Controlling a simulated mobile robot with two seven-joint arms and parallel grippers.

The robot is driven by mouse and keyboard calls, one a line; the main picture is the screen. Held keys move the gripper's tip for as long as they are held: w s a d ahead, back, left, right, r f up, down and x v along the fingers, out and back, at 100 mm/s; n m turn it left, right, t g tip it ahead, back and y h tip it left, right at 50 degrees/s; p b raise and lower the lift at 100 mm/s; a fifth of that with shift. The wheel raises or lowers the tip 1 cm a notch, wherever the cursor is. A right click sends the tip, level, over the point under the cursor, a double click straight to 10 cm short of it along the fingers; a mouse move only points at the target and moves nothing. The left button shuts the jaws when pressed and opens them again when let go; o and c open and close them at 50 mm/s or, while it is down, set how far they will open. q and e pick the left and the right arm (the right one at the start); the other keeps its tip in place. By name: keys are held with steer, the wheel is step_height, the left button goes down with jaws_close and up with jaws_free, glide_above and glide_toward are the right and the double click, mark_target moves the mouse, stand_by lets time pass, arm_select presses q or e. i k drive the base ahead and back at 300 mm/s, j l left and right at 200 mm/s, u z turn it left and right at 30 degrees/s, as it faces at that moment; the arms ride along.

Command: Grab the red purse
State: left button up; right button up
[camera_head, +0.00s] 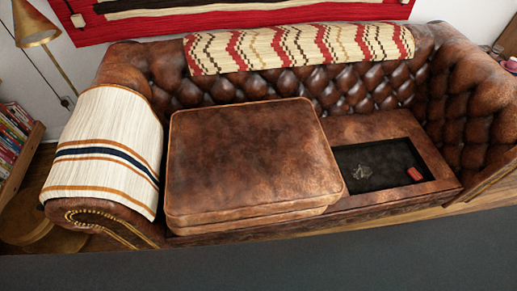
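A small red item (414,174), which looks like the red purse, lies in the right part of a dark recessed compartment (365,182) in the seat of the brown leather sofa. It is too small to make out its details. A small grey object (362,173) lies to its left in the same compartment. Neither of my grippers shows in the head view.
Thick brown seat cushions (250,150) are stacked left of the compartment. The tufted sofa back (340,85) stands behind it and the right armrest (470,100) beside it. A striped blanket (105,150) covers the left armrest. Dark grey floor (260,265) in front is clear.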

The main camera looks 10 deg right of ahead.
mark_target(412, 172)
steer(key=z, duration=1.8)
steer(key=i+l, duration=0.35)
steer(key=i, duration=0.3)
steer(key=i+l+u, duration=0.15)
steer(key=i+l, duration=0.25)
steer(key=i, duration=0.3)
steer(key=i+l, duration=0.45)
steer(key=i, duration=0.2)
steer(key=i+l+u, duration=0.1)
steer(key=i+l, duration=0.35)
steer(key=i, duration=0.2)
